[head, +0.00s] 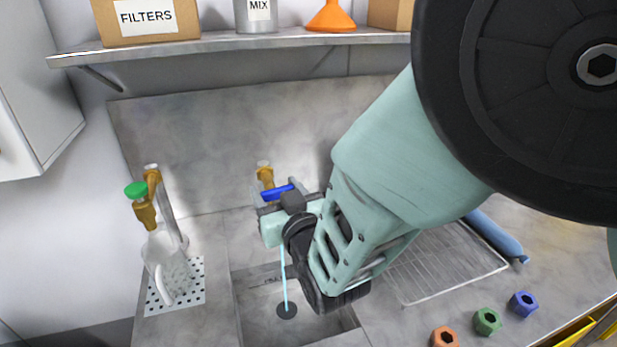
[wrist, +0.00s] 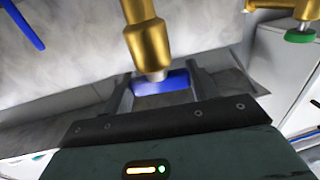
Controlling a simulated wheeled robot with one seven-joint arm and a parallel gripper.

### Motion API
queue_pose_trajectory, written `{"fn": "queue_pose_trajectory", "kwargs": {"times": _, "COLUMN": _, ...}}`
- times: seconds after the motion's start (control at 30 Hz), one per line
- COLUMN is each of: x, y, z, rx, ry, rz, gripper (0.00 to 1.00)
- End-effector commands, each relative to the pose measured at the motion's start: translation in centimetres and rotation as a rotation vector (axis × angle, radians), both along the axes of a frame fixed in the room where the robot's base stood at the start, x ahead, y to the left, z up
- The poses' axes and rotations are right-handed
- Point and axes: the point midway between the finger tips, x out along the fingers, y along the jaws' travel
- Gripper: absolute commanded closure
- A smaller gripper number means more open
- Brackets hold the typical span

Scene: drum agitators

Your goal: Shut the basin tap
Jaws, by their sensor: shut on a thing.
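The basin tap (head: 264,173) is brass and stands at the back of the sink, partly hidden by my gripper. Its blue handle (head: 276,191) shows just above my gripper (head: 284,203). In the wrist view the brass tap body (wrist: 147,40) comes down over the blue handle (wrist: 162,83), which lies between the two fingers of my gripper (wrist: 161,90). The jaws are shut on this handle. A thin light-blue stream of water (head: 284,275) falls into the sink basin (head: 255,294) towards the dark drain (head: 287,311).
A second brass tap with a green knob (head: 136,190) stands left, above a white jug (head: 160,250) on a perforated plate (head: 190,293). A wire rack (head: 440,262) lies right of the sink, with several coloured nuts (head: 487,320) in front. A shelf (head: 230,43) hangs above.

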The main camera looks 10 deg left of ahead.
Motion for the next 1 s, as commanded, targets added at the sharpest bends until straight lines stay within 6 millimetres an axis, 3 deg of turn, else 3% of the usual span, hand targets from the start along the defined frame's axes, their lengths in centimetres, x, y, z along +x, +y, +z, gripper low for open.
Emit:
{"fn": "queue_pose_trajectory", "kwargs": {"times": 0.23, "x": 0.06, "y": 0.02, "z": -0.07, "rx": 0.004, "ry": -0.002, "rz": -0.129, "gripper": 0.65}}
{"fn": "queue_pose_trajectory", "kwargs": {"times": 0.6, "x": 0.05, "y": -0.04, "z": 0.14, "rx": 0.002, "ry": 0.0, "rz": -0.15, "gripper": 0.65}}
{"fn": "queue_pose_trajectory", "kwargs": {"times": 0.63, "x": 0.05, "y": -0.04, "z": 0.14, "rx": 0.002, "ry": 0.0, "rz": -0.15, "gripper": 0.39}}
{"fn": "queue_pose_trajectory", "kwargs": {"times": 0.7, "x": 0.05, "y": -0.04, "z": 0.14, "rx": 0.002, "ry": 0.0, "rz": -0.149, "gripper": 0.2}}
{"fn": "queue_pose_trajectory", "kwargs": {"times": 1.0, "x": -0.08, "y": -0.05, "z": 0.04, "rx": 0.0, "ry": 0.0, "rz": -0.147, "gripper": 0.2}}
